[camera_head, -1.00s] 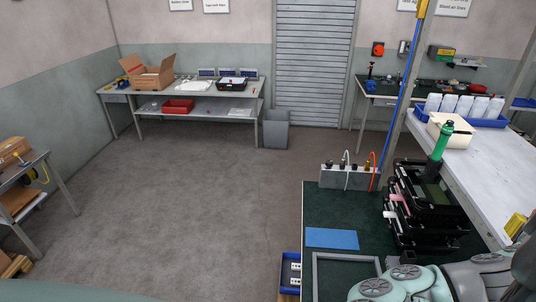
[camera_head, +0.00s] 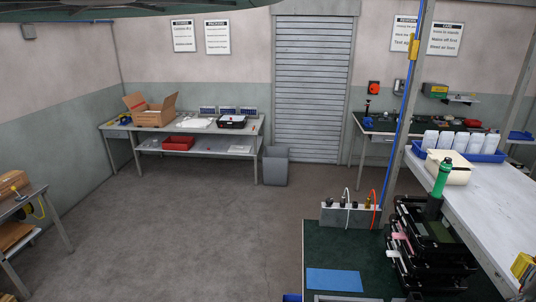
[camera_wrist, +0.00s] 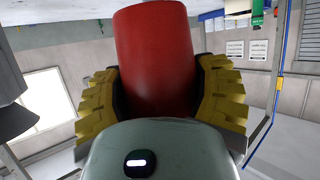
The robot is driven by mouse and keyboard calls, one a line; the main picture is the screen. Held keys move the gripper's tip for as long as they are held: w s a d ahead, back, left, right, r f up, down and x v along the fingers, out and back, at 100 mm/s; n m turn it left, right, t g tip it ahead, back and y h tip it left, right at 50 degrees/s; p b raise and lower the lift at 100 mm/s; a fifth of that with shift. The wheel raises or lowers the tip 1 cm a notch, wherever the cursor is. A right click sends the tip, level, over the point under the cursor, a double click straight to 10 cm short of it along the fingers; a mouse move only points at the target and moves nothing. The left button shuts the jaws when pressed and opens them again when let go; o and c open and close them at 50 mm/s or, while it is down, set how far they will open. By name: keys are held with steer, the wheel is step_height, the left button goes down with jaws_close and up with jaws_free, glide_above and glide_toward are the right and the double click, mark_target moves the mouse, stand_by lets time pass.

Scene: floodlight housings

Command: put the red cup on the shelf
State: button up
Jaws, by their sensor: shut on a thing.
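In the wrist view the red cup (camera_wrist: 155,60) fills the middle. My gripper (camera_wrist: 160,88) has its yellow ridged fingers on both sides of the cup and is shut on it. The wrist view appears turned upside down, so I cannot tell how the cup is oriented. A shelf board (camera_head: 205,150) runs under the far table and carries a red bin (camera_head: 178,143). Whether this is the task's shelf I cannot tell.
A grey bin (camera_head: 275,166) stands by the shutter. The middle floor is clear.

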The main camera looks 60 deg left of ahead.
steer(key=s+f, duration=0.2)
steer(key=s, duration=0.5)
steer(key=shift+s+f, duration=0.15)
steer(key=shift+f, duration=0.15)
